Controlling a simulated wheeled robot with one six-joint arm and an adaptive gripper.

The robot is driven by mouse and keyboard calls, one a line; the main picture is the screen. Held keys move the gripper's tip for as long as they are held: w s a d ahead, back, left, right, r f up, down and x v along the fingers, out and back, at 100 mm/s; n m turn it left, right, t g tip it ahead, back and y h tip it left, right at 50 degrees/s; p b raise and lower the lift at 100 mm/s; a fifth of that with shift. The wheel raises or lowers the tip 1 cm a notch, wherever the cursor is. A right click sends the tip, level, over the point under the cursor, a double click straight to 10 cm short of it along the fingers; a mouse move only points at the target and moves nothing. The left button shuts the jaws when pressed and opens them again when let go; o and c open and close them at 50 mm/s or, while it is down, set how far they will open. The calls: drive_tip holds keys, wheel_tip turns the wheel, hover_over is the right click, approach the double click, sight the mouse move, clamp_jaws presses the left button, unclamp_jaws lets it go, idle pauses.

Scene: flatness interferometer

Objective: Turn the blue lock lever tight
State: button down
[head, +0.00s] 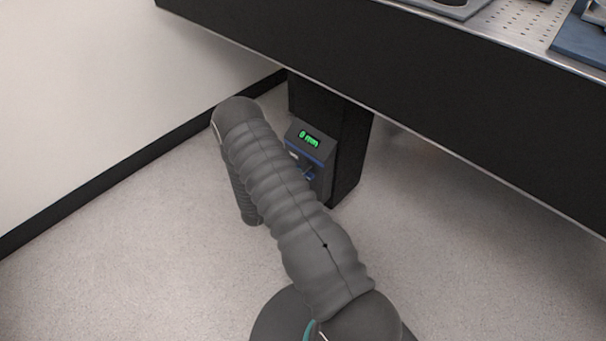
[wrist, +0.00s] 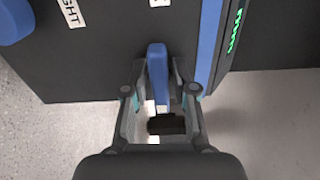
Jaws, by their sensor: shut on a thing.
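The blue lock lever (wrist: 157,65) points down the picture in the wrist view, from the dark face of a unit. My gripper (wrist: 161,78) is shut on the lever, with one finger on each side of it. The lever's lower end reaches back between the fingers. In the head view a small blue piece (head: 309,176) that looks like the lever shows low on the dark unit, beside my arm. My gripper is hidden behind my arm there.
The dark unit's green display (head: 308,138) reads 0 mm above a blue strip (wrist: 209,40). A rounded blue part (wrist: 13,20) and a label ending in "GHT" (wrist: 71,12) are at left. The black table edge (head: 400,85) overhangs; pale floor (head: 120,240) is open.

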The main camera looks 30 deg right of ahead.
drive_tip(key=shift+w+a+r, duration=0.1)
drive_tip(key=shift+w+a, duration=0.1)
drive_tip(key=c, duration=1.1)
unclamp_jaws()
drive_tip(key=shift+s+d, duration=0.1)
drive_tip(key=v, duration=1.2)
